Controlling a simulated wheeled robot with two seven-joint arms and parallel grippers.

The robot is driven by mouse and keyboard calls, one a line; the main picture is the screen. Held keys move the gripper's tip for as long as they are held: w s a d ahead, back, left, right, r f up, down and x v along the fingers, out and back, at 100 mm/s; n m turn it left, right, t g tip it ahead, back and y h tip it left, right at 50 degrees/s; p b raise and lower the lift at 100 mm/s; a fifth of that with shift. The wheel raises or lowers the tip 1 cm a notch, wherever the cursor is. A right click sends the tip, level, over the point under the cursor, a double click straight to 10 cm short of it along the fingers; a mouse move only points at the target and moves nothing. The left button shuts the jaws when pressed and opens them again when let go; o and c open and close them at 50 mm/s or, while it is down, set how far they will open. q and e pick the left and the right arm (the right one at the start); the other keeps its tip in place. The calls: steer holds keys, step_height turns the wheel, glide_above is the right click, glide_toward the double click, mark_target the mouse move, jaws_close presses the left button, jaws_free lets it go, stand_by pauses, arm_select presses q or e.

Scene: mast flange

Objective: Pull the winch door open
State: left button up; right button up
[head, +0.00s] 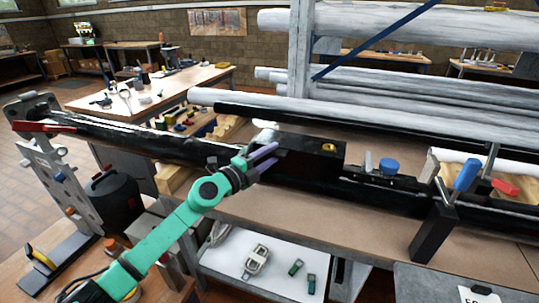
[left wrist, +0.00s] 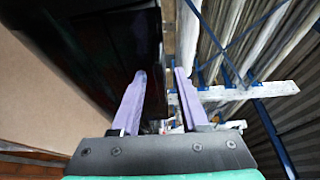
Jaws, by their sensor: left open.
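A long black mast (head: 180,146) lies across the bench. A black box-like housing (head: 310,150) with a round brass fitting (head: 329,148) sits on it near the middle; I cannot make out which part of it is the winch door. My left gripper (head: 270,157), with purple fingers, is at the left end of this housing. In the left wrist view its fingers (left wrist: 159,73) are apart with nothing clearly between them, and a large dark surface (left wrist: 90,50) fills the left beside them. Contact cannot be told. My right gripper is not in view.
A blue-handled clamp (head: 467,175) and a blue knob (head: 389,166) stand right of the housing. Grey-white tubes (head: 390,32) lie on a rack behind. A grey stand (head: 50,165) is at the left. The bench top (head: 350,213) in front of the mast is clear.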

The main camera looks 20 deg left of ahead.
arm_select(q)
jaws_close()
stand_by(1.3)
